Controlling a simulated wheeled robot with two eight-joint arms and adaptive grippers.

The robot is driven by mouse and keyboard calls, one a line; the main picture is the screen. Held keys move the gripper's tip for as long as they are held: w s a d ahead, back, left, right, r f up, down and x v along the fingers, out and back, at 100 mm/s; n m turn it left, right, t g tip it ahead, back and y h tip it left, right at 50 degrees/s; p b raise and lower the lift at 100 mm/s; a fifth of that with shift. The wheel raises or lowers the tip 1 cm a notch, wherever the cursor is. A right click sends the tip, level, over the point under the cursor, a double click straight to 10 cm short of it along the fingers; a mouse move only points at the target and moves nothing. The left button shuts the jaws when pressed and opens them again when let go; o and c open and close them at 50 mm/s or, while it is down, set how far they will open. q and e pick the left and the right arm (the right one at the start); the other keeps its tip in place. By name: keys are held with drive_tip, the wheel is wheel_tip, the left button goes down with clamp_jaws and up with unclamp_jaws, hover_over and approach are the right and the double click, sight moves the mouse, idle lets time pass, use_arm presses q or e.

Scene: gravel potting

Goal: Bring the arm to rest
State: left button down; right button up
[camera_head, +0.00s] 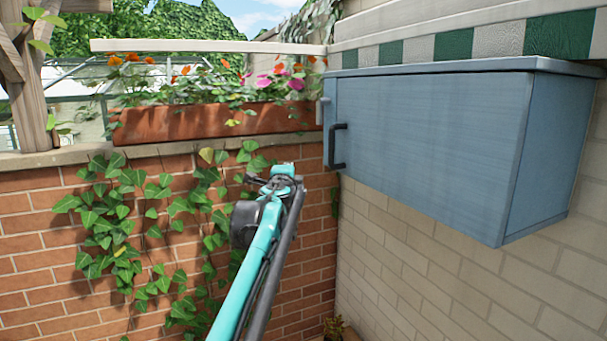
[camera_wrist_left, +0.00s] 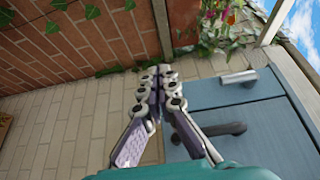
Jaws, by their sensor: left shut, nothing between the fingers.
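My left arm (camera_head: 262,250) rises from the bottom of the head view, and its teal and dark end stands in front of the brick corner, left of the blue cabinet. The fingers cannot be made out clearly there. In the left wrist view my left gripper (camera_wrist_left: 159,74) is shut, its jointed fingers together with nothing between them. The wrist view shows tan wall behind the fingertips, with the cabinet to their right. My right gripper is in neither view.
The blue wall cabinet (camera_head: 430,140) has its door shut, with a dark handle (camera_head: 338,147); it also shows in the wrist view (camera_wrist_left: 262,125). An ivy-covered red brick wall (camera_head: 45,235) stands left. A flower planter (camera_head: 200,123) sits on its ledge.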

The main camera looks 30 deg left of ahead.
use_arm(q)
drive_tip(key=s+d+f+n+g+h+b, duration=0.2)
drive_tip(key=s+d+f+b, duration=0.7)
drive_tip(key=f, duration=1.6)
drive_tip(key=s+d+f+n+g+h+b, duration=0.3)
drive_tip(key=s+d+f+n+b, duration=0.3)
drive_tip(key=s+f+b, duration=0.8)
drive_tip(key=s+d+f+n+g+h+b, duration=0.2)
drive_tip(key=s+d+f+b, duration=1)
drive_tip(key=f, duration=2.5)
drive_tip(key=s+d+n+g, duration=0.1)
drive_tip(key=n+g, duration=0.1)
drive_tip(key=shift+f+n+h, duration=0.3)
drive_tip(key=shift+f+h, duration=0.05)
drive_tip(key=shift+h, duration=0.05)
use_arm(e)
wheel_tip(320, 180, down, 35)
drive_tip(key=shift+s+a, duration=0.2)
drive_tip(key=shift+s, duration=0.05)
